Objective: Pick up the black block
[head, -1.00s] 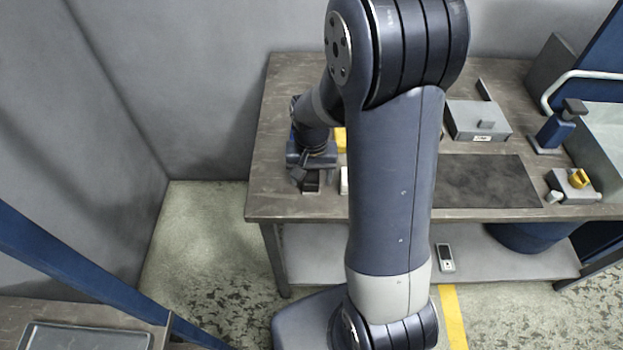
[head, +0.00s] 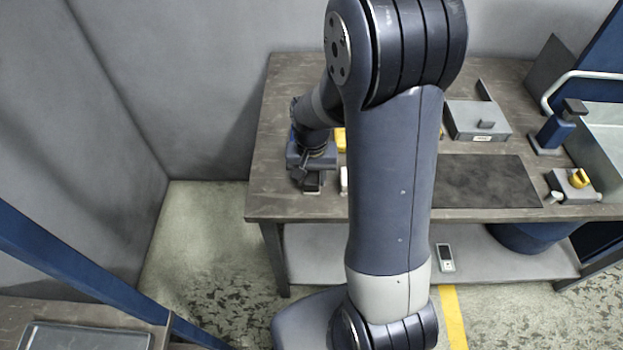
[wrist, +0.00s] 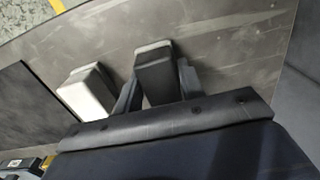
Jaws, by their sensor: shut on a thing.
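The black block (wrist: 157,75) is between the two fingers of my gripper (wrist: 157,92) in the wrist view. The fingers are shut on its sides, and its far end sticks out past them. In the head view my gripper (head: 308,178) is at the left part of the workbench, near its front edge, and the dark block (head: 313,184) shows just below it. I cannot tell whether the block touches the bench top.
A white block (wrist: 88,92) lies just left of my gripper in the wrist view. A dark mat (head: 485,180) lies right of my arm on the workbench (head: 285,205). A grey box (head: 478,121) stands behind the mat. A yellow thing (head: 340,139) is partly hidden behind my arm.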

